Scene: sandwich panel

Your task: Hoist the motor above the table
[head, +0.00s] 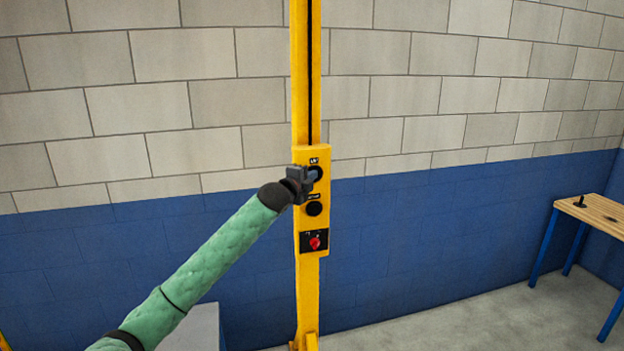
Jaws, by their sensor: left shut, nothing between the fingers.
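A yellow upright post stands in the middle of the head view with a yellow control panel (312,235) on it. The panel has an upper round dark button (316,173), partly covered by my gripper, a lower round black button (314,208), and a red knob (315,243) on a black plate. My left gripper (311,176) is shut and empty, with its fingertips at the upper button. I cannot tell whether they press it. My right gripper is out of view. The motor is not in view.
A wooden-topped table (602,212) with blue legs stands at the right, with a small dark object (580,202) on it. A grey box-like surface (195,330) is at the lower left. A block wall is behind the post. Grey floor between post and table is clear.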

